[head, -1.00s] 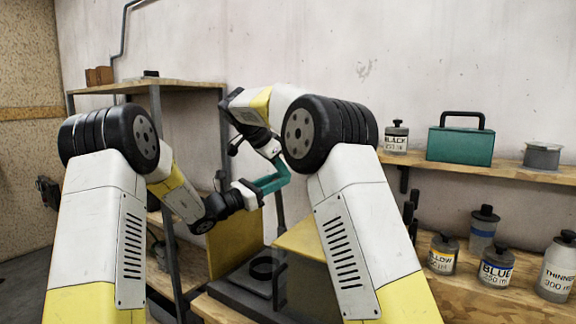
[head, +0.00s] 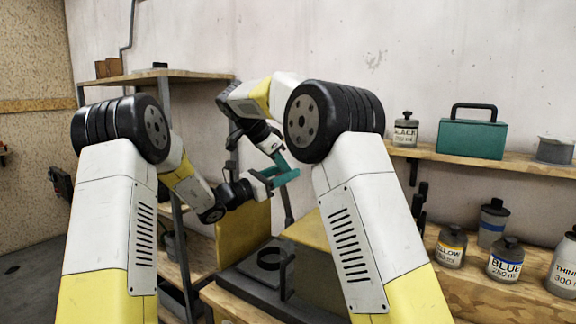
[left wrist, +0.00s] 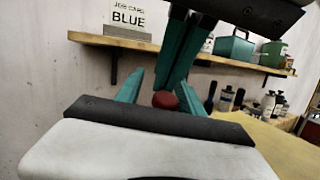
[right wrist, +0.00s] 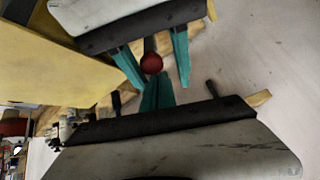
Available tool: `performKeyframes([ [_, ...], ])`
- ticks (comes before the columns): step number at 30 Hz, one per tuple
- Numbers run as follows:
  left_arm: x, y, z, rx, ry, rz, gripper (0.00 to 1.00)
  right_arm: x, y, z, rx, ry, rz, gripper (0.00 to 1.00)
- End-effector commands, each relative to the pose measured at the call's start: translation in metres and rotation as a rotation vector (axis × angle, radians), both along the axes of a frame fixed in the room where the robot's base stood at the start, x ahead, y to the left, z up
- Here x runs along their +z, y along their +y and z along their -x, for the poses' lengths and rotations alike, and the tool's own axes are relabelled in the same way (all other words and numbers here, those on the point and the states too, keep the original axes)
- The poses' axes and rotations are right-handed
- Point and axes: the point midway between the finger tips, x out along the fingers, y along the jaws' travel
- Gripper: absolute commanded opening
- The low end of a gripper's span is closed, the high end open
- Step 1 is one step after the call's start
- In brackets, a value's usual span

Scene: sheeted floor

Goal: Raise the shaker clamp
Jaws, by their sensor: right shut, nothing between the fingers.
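A round red knob, apparently part of the shaker clamp, shows in the left wrist view (left wrist: 165,100) and the right wrist view (right wrist: 151,63). My left gripper (right wrist: 153,68) is open, its teal fingers on either side of the knob; contact cannot be told. My right gripper (right wrist: 157,92) is shut and empty, its fingertips close to the knob and facing the left gripper. In the head view both grippers meet above the shaker's dark grey base (head: 240,283), which has a black ring (head: 270,258) on it. The knob is hidden there.
Yellow panels (head: 246,232) stand around the shaker. At the right, several labelled bottles (head: 506,262) stand on the bench. A shelf above holds a black-labelled bottle (head: 405,132) and a teal toolbox (head: 472,137). A shelving rack (head: 160,77) stands behind my left arm.

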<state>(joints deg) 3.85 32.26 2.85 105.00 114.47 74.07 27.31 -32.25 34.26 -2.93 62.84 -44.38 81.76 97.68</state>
Motion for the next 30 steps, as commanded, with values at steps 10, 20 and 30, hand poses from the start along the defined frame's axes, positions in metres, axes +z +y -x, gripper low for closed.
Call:
performKeyframes([
  [10,-0.001,0.003,0.001,0.000,0.001,-0.001,0.48,0.000,-0.004,-0.002,-0.005,-0.005,0.002,0.00],
  [20,-0.013,0.051,0.027,0.006,0.001,-0.001,0.48,0.001,-0.005,-0.003,-0.006,-0.007,0.002,0.00],
  [30,-0.026,0.098,0.055,0.007,0.000,-0.001,0.48,0.002,-0.005,-0.003,-0.006,-0.007,0.003,0.00],
])
